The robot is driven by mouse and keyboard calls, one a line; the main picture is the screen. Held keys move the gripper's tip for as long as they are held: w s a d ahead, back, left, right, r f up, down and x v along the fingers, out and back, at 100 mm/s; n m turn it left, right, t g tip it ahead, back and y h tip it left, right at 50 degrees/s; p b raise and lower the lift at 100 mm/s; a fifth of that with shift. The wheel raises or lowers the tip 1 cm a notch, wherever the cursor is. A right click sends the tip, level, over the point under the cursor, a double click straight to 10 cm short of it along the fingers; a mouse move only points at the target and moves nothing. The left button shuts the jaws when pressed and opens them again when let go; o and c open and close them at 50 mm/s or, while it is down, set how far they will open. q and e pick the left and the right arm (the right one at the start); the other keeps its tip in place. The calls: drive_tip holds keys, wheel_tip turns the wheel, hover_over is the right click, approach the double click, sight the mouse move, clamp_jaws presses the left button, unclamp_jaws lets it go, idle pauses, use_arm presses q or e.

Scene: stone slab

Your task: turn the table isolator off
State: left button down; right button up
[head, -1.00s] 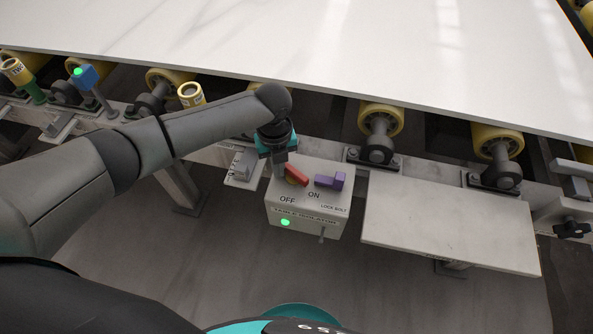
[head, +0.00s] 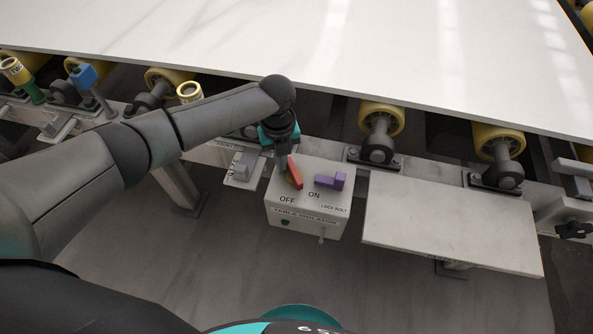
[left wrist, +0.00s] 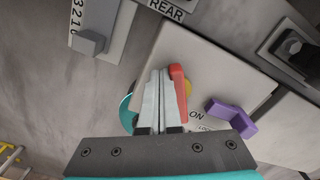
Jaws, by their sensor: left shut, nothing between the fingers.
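The table isolator (head: 308,219) is a pale box at the stone table's front edge, marked OFF and ON on top. Its red handle (head: 294,172) sits on a yellow disc, its near end pointing between the two words. The lamp (head: 285,222) on the front is dark. A purple lock bolt (head: 330,181) lies right of the handle. My left gripper (head: 282,168) is shut and empty, its fingers close along the handle's left side. The left wrist view shows the fingers (left wrist: 160,90) beside the red handle (left wrist: 179,92), seemingly touching. My right gripper is not in view.
A white slab (head: 350,60) lies on yellow rollers (head: 382,119) behind the box. A grey flat panel (head: 450,220) is right of it. A small grey switch (head: 243,165) is left of it. A blue block on a lever (head: 84,76) stands far left.

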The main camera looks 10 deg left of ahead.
use_arm(q)
drive_tip(key=shift+w+d, duration=0.25)
drive_tip(key=shift+w, duration=0.15)
drive_tip(key=shift+w+d, duration=0.1)
drive_tip(key=shift+w, duration=0.1)
idle(0.6)
